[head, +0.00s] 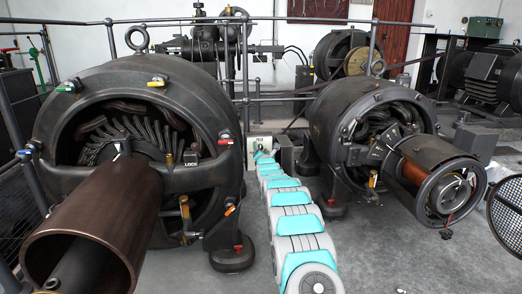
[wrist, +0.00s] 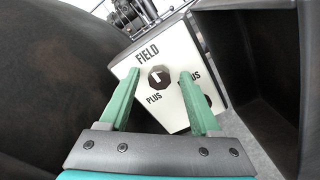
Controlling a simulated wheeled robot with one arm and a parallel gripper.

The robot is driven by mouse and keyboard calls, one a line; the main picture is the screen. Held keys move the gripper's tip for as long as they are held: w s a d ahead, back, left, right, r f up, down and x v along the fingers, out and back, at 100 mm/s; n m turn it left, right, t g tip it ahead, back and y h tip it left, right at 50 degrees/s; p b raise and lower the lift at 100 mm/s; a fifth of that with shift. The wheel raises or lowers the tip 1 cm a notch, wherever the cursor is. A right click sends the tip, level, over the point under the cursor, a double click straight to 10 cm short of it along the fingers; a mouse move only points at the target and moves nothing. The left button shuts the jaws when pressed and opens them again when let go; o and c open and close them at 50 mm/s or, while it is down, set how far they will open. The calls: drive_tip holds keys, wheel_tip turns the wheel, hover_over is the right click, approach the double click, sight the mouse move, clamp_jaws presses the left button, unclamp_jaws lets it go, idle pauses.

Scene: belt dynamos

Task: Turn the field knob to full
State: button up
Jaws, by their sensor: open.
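The field box, a pale panel marked FIELD (wrist: 140,70), stands ahead of my gripper in the wrist view. Its dark round knob (wrist: 159,76) has a light pointer mark and sits above the word PLUS.
A large dark dynamo (head: 190,90) stands close on the left and another (head: 335,105) on the right, leaving a narrow gap. A railing (head: 290,19) runs behind. A round mesh guard (head: 507,212) is at the far right.

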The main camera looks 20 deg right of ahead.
drive_tip(key=shift+w, duration=0.3)
drive_tip(key=shift+d, duration=0.1)
drive_tip(key=shift+c, duration=0.2)
clamp_jaws()
